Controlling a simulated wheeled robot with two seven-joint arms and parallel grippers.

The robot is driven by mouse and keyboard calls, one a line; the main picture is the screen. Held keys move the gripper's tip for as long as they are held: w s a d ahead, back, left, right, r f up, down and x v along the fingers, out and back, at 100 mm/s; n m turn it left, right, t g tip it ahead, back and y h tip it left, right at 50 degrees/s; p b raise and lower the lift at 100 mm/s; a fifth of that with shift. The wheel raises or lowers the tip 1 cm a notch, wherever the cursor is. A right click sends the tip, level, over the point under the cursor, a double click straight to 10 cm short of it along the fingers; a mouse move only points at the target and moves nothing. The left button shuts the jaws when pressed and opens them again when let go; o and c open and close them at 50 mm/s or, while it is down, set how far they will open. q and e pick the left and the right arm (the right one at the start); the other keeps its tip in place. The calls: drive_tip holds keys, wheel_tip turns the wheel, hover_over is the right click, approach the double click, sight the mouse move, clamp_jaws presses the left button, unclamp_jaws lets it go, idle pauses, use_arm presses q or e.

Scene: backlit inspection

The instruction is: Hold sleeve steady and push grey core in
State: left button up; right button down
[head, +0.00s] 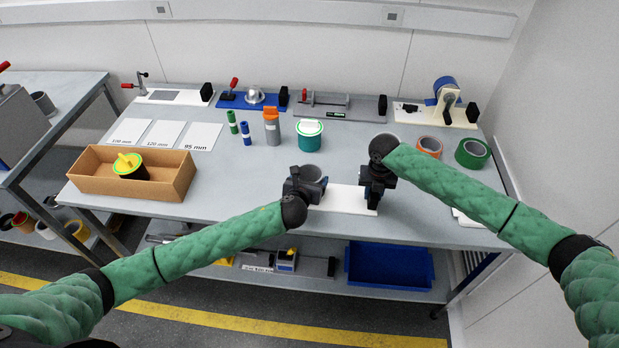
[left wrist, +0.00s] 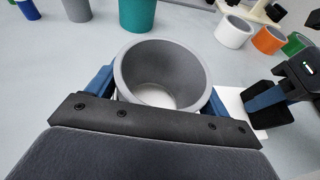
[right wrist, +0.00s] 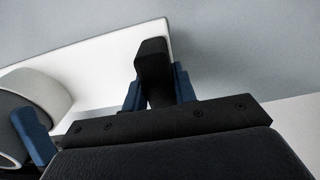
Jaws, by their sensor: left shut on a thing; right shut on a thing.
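A grey open-topped tube (head: 310,172) stands upright at the left end of a white board (head: 345,199). It fills the left wrist view (left wrist: 160,75), with a pale floor showing inside. My left gripper (head: 305,187) is shut around it, one blue finger on each side. I cannot tell whether this tube is the sleeve or the core; no second grey part is clearly visible in it. My right gripper (head: 378,187) is shut on a black block (right wrist: 152,62) at the board's right end. My grippers are apart, with bare board between them.
A cardboard box (head: 180,186) holding a yellow-topped pot stands at left. A teal pot (head: 309,136), an orange-topped grey bottle (head: 272,128) and a white roll (left wrist: 233,32) stand behind. Orange (head: 429,146) and green (head: 472,153) rolls are at right. Fixtures line the table's back.

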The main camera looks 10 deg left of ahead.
use_arm(q)
drive_tip(key=shift+f, duration=0.55)
drive_tip(key=o, duration=1.1)
drive_tip(key=v, duration=1.2)
drive_tip(key=shift+c, duration=0.2)
